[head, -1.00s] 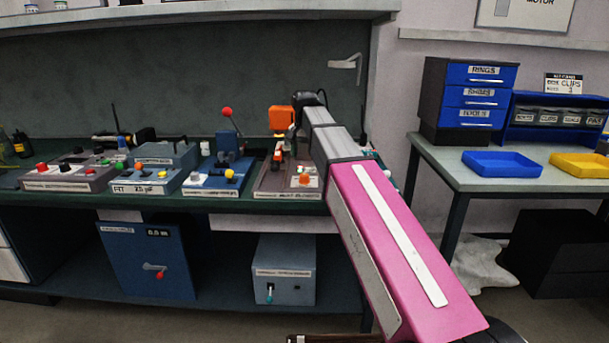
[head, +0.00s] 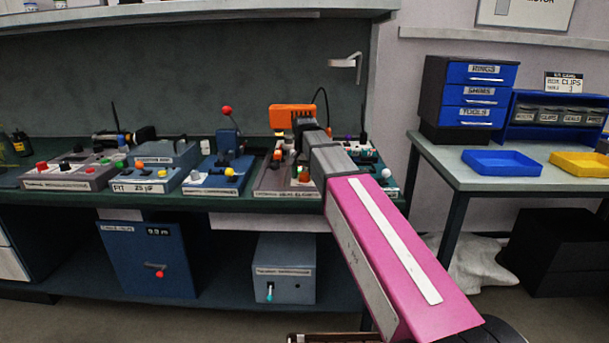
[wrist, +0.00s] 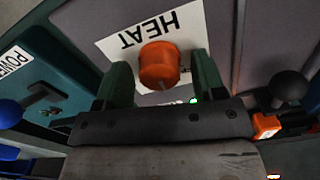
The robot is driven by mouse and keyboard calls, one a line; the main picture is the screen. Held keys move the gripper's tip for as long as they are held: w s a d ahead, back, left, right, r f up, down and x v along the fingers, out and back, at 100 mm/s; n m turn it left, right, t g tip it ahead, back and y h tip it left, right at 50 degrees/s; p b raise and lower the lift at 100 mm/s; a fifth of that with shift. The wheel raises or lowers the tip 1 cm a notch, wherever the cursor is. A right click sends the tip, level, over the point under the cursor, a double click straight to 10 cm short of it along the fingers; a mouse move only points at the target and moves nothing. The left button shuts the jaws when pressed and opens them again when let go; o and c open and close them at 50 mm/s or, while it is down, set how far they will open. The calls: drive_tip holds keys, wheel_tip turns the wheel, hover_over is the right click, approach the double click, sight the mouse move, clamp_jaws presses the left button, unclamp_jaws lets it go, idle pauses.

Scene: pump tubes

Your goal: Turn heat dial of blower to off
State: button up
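The heat dial (wrist: 159,65) is an orange round knob on a grey panel, over a white label (wrist: 185,22) reading HEAT, upside down in the wrist view. My gripper (wrist: 163,78) has two dark green fingers, one on each side of the dial. They stand apart, with a gap visible at least on the right, so it looks open around the knob. In the head view the blower's base unit (head: 268,186) stands on the bench, partly hidden by my arm. The dial's pointer or setting marks cannot be made out.
Another dark ball knob (wrist: 289,86) is at the right.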

drive_tip(key=c, duration=0.9)
drive_tip(key=shift+o, duration=0.2)
drive_tip(key=shift+n, duration=0.4)
drive_tip(key=n, duration=0.3)
drive_tip(key=shift+n, duration=0.3)
drive_tip(key=shift+a+n, duration=0.1)
drive_tip(key=shift+n, duration=2.1)
drive_tip(key=o, duration=0.9)
